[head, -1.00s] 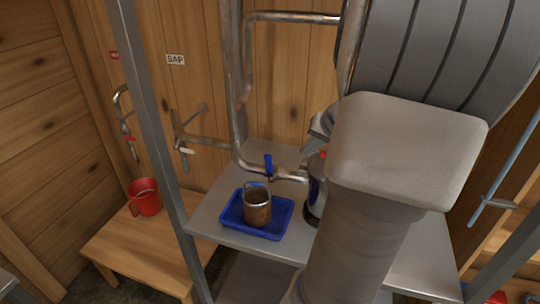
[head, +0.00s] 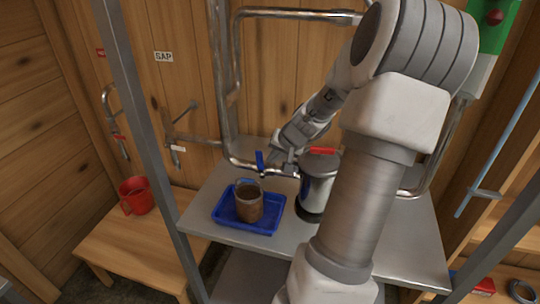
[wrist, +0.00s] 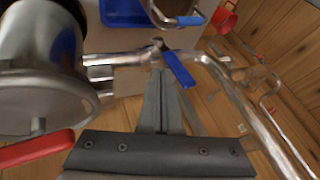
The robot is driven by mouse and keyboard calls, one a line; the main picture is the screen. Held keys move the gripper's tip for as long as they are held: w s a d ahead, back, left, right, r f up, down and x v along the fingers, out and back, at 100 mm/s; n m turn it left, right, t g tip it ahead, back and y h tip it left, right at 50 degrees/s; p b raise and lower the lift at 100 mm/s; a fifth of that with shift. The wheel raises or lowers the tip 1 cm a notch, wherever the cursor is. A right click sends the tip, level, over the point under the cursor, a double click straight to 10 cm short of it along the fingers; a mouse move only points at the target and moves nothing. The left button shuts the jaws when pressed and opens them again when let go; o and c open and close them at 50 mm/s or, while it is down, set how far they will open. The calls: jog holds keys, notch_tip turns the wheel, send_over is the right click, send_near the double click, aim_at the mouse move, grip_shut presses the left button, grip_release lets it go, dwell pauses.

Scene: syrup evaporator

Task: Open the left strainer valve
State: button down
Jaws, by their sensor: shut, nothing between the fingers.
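The blue valve lever (head: 260,161) stands roughly upright on the steel pipe (head: 243,164) left of the steel canister (head: 315,190). It also shows in the wrist view (wrist: 179,68), slanting away from the pipe. My gripper (head: 276,167) is close to it on its right, reaching down between the lever and the canister. In the wrist view my gripper's fingers (wrist: 160,82) are together and empty, with their tips at the pipe just left of the lever. Whether they touch the lever is unclear. A brown-filled cup (head: 249,204) stands below the valve in a blue tray (head: 226,215).
The canister has a red handle (head: 323,151), also near in the wrist view (wrist: 38,149). A red mug (head: 137,194) sits on the wooden bench (head: 140,247). A metal post (head: 145,130) stands left of the shelf (head: 330,238). Other pipes run along the wall.

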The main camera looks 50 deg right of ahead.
jog(key=shift+w+a, duration=0.2)
jog(key=shift+w, duration=0.25)
jog(key=shift+f, duration=0.1)
